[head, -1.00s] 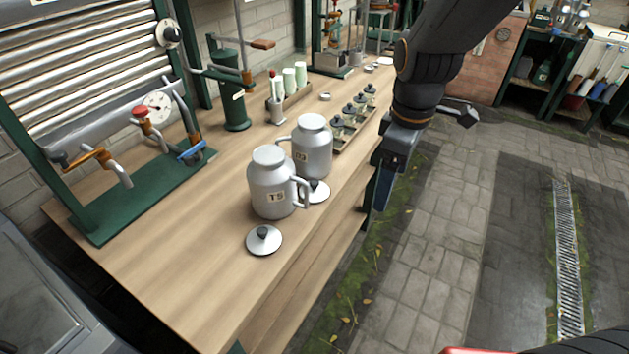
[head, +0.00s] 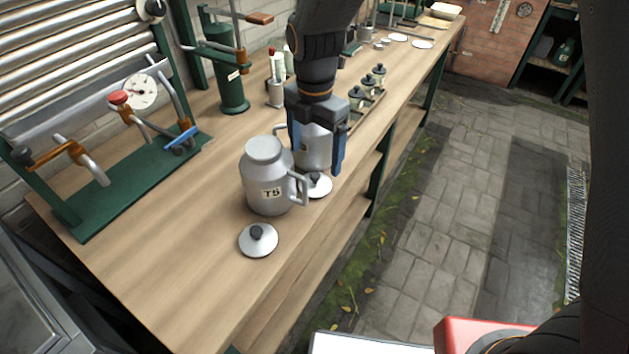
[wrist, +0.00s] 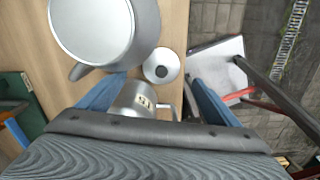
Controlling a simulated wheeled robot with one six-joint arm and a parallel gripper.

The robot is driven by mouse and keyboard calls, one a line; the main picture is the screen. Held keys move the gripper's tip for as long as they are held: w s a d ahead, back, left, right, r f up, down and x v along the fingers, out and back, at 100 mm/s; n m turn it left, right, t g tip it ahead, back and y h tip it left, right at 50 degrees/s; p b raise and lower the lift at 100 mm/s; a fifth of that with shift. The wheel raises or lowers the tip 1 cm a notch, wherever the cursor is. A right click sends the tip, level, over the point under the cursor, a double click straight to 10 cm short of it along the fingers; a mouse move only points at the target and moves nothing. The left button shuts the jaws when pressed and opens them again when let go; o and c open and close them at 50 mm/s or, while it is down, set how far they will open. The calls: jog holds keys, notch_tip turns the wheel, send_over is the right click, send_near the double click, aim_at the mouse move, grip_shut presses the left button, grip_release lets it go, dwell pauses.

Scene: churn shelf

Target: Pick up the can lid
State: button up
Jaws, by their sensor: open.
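A grey metal can marked T5 (head: 267,185) stands upright on the workbench. One round lid with a dark knob (head: 258,241) lies on the bench in front of it. A second lid (head: 318,187) lies beside the other grey can (head: 312,150), to the right of T5. My gripper (head: 318,158) is open above that second can and its lid, partly covering the can. In the wrist view, the second lid (wrist: 161,66) shows between the blue fingers, beyond their tips, with the large can (wrist: 105,28) close on its left and T5 (wrist: 137,99) below. The gripper looks empty.
A green stand with pipes and a gauge (head: 140,88) is at the left. A green cylinder (head: 228,75) stands toward the back. A row of small knobbed items (head: 368,87) lies behind my gripper. The bench front is largely clear.

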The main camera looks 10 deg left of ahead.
aim_at(315, 174)
jog(key=shift+s+f+p, duration=0.2)
jog(key=shift+f+p, duration=1.1)
jog(key=shift+f, duration=2.65)
jog(key=shift+c, duration=0.3)
jog(key=c, duration=1.1)
